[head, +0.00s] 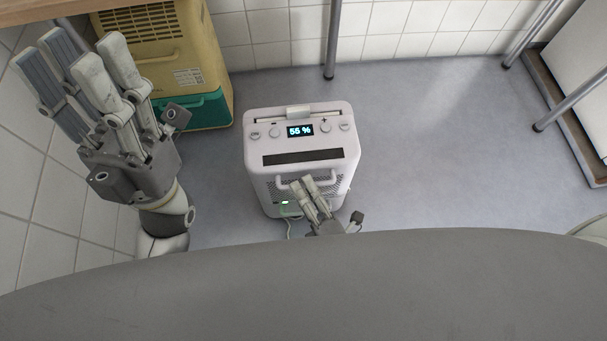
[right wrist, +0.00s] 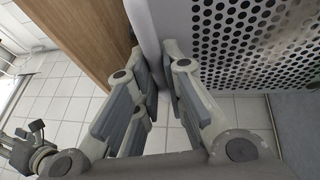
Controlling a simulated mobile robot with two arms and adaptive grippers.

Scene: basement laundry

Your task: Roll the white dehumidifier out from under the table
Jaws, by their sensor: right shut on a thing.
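The white dehumidifier (head: 301,150) stands upright on the grey floor in the middle of the head view. Its display reads 55 %. It has a dark slot on top, a perforated front and a light front handle (head: 280,180). My right gripper (head: 312,190) is shut on this handle, its fingers covering the handle's right part. In the right wrist view the perforated panel (right wrist: 260,40) fills the upper right, beside the fingers. My left gripper (head: 145,92) is raised at the left, open and empty, apart from the dehumidifier.
A yellow and green appliance (head: 205,60) stands behind, to the left. A metal leg (head: 332,45) stands behind the dehumidifier, and more metal legs (head: 570,100) are at the right. A brown wooden edge (head: 45,9) crosses the top left. Floor (head: 450,150) to the right is clear.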

